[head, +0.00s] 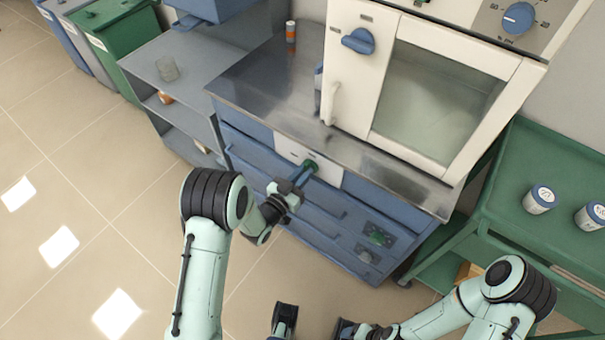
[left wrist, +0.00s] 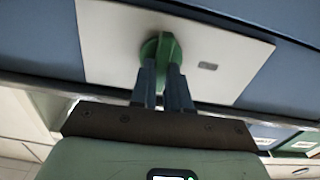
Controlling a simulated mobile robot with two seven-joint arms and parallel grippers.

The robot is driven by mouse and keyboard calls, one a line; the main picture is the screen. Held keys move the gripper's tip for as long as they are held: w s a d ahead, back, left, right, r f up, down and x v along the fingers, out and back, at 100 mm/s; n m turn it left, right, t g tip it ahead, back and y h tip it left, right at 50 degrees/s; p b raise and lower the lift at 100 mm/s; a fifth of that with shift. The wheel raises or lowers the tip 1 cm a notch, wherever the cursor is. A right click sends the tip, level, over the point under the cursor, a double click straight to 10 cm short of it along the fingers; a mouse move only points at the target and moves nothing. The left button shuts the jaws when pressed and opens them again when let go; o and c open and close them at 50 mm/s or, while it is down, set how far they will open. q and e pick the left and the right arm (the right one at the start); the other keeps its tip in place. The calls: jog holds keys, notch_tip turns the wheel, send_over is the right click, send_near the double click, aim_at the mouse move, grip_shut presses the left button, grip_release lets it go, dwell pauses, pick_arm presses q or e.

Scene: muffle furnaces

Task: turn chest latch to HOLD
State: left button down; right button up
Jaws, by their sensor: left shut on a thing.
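The chest latch (head: 310,166) is a green knob on a white plate (head: 328,175) on the front of the blue chest under the furnace. It also shows in the left wrist view as a green knob (left wrist: 160,48) on the white plate (left wrist: 225,70). My left gripper (head: 303,173) is shut on the knob, with a finger on each side of its grip in the left wrist view (left wrist: 162,75). The label on the plate is too small to read. My right gripper (head: 312,327) is low in the head view, away from the chest, with a gap between its fingers.
The white furnace (head: 352,75) with a blue knob (head: 358,41) stands on the metal top (head: 265,85) above the latch. A green cart (head: 510,185) with jars is at the right. A grey shelf (head: 150,65) is at the left. The floor at the left is clear.

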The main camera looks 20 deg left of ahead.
pick_arm(q)
jog(key=shift+n+b, duration=0.4)
jog(key=shift+n, duration=0.1)
jog(key=shift+w+a+f+n+b, duration=0.15)
jog(key=shift+n+b, duration=1.15)
jog(key=shift+n, duration=2.8)
jog(key=shift+s+a+f+n+b, duration=0.15)
jog(key=shift+n+b, duration=1.15)
jog(key=shift+n, duration=2.8)
pick_arm(e)
jog(key=w+d+f+t+h, duration=0.1)
jog(key=w+d+f+t, duration=0.2)
jog(key=w+f, duration=0.4)
jog(key=shift+w+d+m, duration=0.3)
jog(key=shift+w+d, duration=0.25)
jog(key=shift+w, duration=0.35)
pick_arm(q)
jog(key=shift+w+f, duration=0.1)
jog(key=c, duration=1.1)
grip_release()
pick_arm(e)
jog(key=shift+s, duration=0.1)
